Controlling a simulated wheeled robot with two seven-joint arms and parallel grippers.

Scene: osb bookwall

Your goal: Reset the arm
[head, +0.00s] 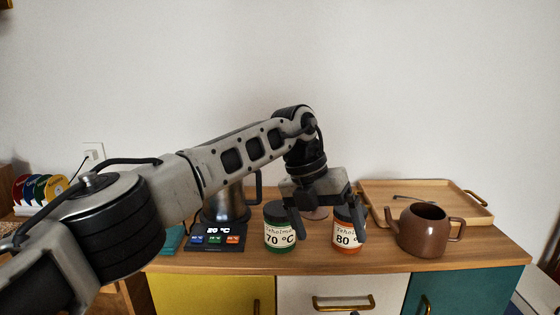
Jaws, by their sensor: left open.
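My left arm reaches in from the left across the cabinet top. My left gripper (327,220) points down with its fingers spread, over the area of two tea jars. The green jar (279,236), labelled 70 °C, stands by the left finger. The orange jar (346,238), labelled 80 °C, stands by the right finger, which partly covers it. Nothing is seen held between the fingers; I cannot tell whether they touch the jars. My right gripper is not in view.
An electric kettle (226,208), partly behind my arm, stands on a base (214,238) reading 20 °C. A brown teapot (423,231) stands at right, before a wooden tray (463,211). Coloured discs (40,188) stand far left. Drawers with handles (343,303) are below.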

